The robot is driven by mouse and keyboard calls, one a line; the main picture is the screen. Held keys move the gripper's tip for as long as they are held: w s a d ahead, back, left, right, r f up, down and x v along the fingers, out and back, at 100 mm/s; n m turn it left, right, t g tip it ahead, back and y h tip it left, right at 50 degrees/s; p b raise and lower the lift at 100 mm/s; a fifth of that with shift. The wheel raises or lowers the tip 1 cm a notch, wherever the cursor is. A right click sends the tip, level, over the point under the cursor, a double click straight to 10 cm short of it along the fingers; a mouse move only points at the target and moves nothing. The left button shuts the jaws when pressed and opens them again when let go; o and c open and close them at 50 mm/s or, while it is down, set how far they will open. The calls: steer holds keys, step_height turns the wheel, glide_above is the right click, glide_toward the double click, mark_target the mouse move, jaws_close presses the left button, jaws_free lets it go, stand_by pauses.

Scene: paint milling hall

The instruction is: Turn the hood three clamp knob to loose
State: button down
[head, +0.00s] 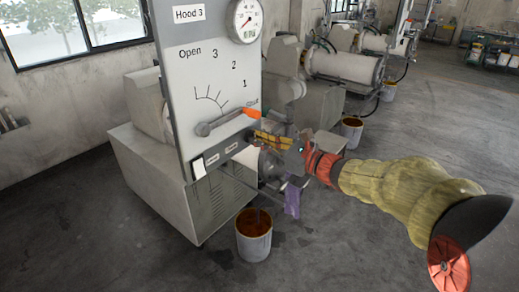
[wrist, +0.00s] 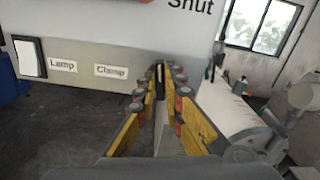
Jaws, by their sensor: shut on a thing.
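The Hood 3 panel (head: 205,85) stands upright in the head view. Its lower strip carries a Lamp label and a Clamp label (wrist: 110,71), readable in the wrist view. My gripper (head: 258,138) is at the strip's right end, just right of the Clamp label. In the wrist view my gripper (wrist: 160,78) has its yellow fingers closed around the narrow clamp knob (wrist: 160,73), seen nearly edge-on. The fingers hide most of the knob, so its turned position cannot be read. In the head view the knob is hidden behind my gripper.
A grey lever with an orange tip (head: 252,113) sits just above my gripper, on the Open-to-Shut scale. A white lamp switch (wrist: 29,58) is left of the labels. A bucket (head: 254,236) stands below. Mill machines (head: 343,67) stand behind. Floor at right is clear.

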steer(key=n+b, duration=0.5)
steer(key=b, duration=0.4)
steer(key=n+b, duration=0.5)
steer(key=b, duration=0.5)
steer(key=f+n+b, duration=0.1)
steer(key=n+b, duration=0.4)
steer(key=b, duration=0.4)
steer(key=shift+s+a+n+b, duration=0.1)
steer(key=shift+s+n+b, duration=0.05)
steer(key=shift+n+b, duration=0.2)
steer(key=shift+r, duration=0.15)
steer(key=c, duration=2)
jaws_free()
steer(key=shift+o, duration=0.5)
steer(key=v, duration=1.2)
